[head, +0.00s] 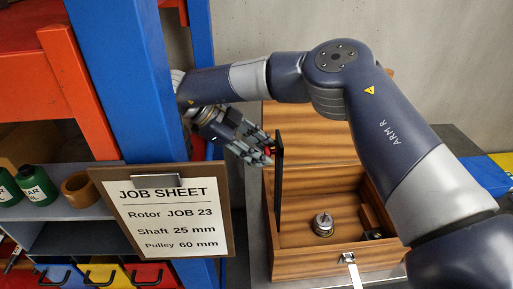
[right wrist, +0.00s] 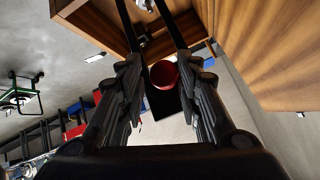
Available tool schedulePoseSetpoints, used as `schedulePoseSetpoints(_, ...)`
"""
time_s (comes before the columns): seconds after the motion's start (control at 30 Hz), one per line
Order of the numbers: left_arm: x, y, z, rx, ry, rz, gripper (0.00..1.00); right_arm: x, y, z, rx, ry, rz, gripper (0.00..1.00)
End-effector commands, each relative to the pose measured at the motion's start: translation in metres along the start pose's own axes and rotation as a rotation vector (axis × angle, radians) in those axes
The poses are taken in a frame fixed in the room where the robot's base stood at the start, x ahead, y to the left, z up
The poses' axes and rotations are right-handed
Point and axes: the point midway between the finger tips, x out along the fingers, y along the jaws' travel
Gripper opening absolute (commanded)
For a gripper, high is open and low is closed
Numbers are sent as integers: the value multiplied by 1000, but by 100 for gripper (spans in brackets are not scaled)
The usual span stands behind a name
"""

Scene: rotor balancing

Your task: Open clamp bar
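The clamp bar (head: 279,182) is a thin black upright bar at the left side of an open wooden box. Its red knob (head: 268,151) sticks out toward my right gripper (head: 259,150). In the right wrist view the red knob (right wrist: 164,74) shows between the fingertips of my right gripper (right wrist: 160,62), with the dark bar (right wrist: 166,104) behind it. The fingers are apart, with the knob between or just beyond their tips. Contact cannot be made out. My left gripper is not in view.
The wooden box (head: 345,262) holds a round metal part (head: 323,224) and a small dark block (head: 372,234). A job sheet board (head: 165,217) and a blue post (head: 130,80) stand left. Shelves with green bottles (head: 36,184) are farther left.

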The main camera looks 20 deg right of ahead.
Motion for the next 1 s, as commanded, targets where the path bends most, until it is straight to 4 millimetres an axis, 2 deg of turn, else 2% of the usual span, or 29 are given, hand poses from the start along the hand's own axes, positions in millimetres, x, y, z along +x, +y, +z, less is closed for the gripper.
schedulePoseSetpoints(0.03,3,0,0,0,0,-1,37,13,9,10,-27,-2,18,45)
schedulePoseSetpoints(0.53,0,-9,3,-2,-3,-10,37,4,6,8,-18,-5,13,46)
schedulePoseSetpoints(1.0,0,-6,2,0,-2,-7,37,-54,1,10,-20,-2,17,46)
